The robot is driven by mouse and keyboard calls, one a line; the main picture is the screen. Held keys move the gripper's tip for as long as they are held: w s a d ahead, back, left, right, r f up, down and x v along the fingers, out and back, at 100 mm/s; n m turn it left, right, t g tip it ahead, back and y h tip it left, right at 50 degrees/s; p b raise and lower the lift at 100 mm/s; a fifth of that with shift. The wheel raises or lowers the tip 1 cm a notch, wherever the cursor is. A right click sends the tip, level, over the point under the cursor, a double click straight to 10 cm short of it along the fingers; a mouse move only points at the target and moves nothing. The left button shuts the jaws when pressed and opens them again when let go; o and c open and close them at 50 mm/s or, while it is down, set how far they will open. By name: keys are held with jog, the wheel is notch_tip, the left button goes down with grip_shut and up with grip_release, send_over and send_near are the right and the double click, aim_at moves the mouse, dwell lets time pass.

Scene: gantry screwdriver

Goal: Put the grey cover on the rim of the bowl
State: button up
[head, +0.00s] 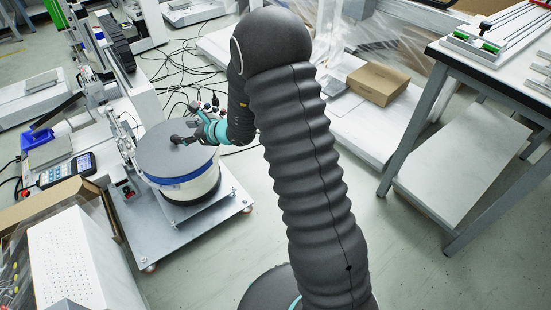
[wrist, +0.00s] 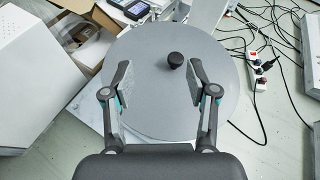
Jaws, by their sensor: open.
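The grey cover (head: 163,155) is a flat round disc. In the head view it lies level over the white bowl (head: 190,190), whose blue band (head: 176,180) shows just below it; I see no clear gap at the near edge. In the wrist view the cover (wrist: 150,110) fills the middle and hides the bowl. Its black knob (wrist: 176,60) stands off the middle line, close to the right fingertip. My gripper (wrist: 159,72) is open, with its fingers spread above the cover and nothing held. In the head view my gripper (head: 184,139) is low over the cover; its far side is hidden.
The bowl stands on a grey wheeled platform (head: 205,215). A gantry frame (head: 120,140) rises close on the left, with a handheld device (head: 68,170) beside it. Cables (head: 185,65) and a power strip (wrist: 259,80) lie on the floor. A cardboard box (head: 378,82) is farther right.

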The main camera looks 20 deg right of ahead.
jog(key=s+r+n+g, duration=0.6)
jog(key=s+r+n, duration=0.95)
jog(key=s, duration=0.45)
jog(key=s+d+r+n+t+h, duration=0.1)
jog(key=s+d+n+h, duration=0.3)
jog(key=s+d, duration=0.4)
jog(key=s+d+r+n+t+h, duration=0.1)
jog(key=s+d+r+n+h, duration=0.2)
jog(key=s+d, duration=0.6)
jog(key=s+n+h, duration=0.2)
jog(key=n, duration=0.1)
jog(key=shift+d+r+h, duration=0.15)
jog(key=shift+r+h, duration=0.05)
jog(key=shift+h, duration=0.1)
